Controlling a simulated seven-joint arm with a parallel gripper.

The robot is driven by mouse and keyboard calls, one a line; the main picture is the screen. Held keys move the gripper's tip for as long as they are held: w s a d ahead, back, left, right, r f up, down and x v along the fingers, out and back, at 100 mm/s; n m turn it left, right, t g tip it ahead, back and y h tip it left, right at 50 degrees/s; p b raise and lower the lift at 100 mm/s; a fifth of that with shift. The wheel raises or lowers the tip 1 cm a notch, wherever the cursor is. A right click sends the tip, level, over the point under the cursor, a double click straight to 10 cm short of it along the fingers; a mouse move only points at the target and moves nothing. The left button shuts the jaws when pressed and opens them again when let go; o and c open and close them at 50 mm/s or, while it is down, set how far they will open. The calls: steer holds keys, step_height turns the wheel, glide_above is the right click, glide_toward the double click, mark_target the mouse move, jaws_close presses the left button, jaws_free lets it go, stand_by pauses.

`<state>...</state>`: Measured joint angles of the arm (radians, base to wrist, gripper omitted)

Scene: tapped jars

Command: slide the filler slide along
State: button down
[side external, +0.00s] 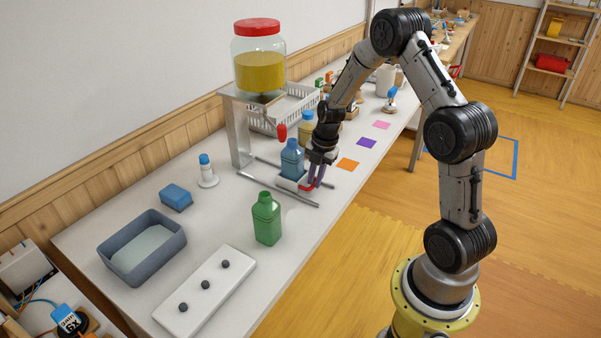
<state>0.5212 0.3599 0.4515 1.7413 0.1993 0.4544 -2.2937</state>
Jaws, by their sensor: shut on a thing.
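The filler slide (285,183) is a small pale carriage on two metal rails, with a red handle (306,188) at its right side. A blue bottle (292,158) stands upright on it. My gripper (316,184) points down at the slide's right end and is shut on the red handle; its fingers partly hide it. A large jar (259,70) with a red lid and yellow contents stands on a metal stand (239,130) behind and to the left. A red tap lever (281,132) shows below the jar.
A green bottle (267,220) stands in front of the rails. A grey basin (142,250), blue sponge (176,198), blue-capped white bottle (207,172) and white board with black knobs (230,278) lie to the left. Coloured squares (348,164) mark the table to the right.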

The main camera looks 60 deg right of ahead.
steer(key=shift+s, duration=3.45)
steer(key=c, duration=0.9)
jaws_free()
steer(key=shift+r, duration=0.6)
steer(key=r, duration=0.4)
steer(key=s+r, duration=0.1)
steer(key=r, duration=0.3)
steer(key=s+r, duration=0.1)
steer(key=r, duration=0.3)
steer(key=shift+s+r, duration=0.1)
steer(key=shift+r, duration=0.15)
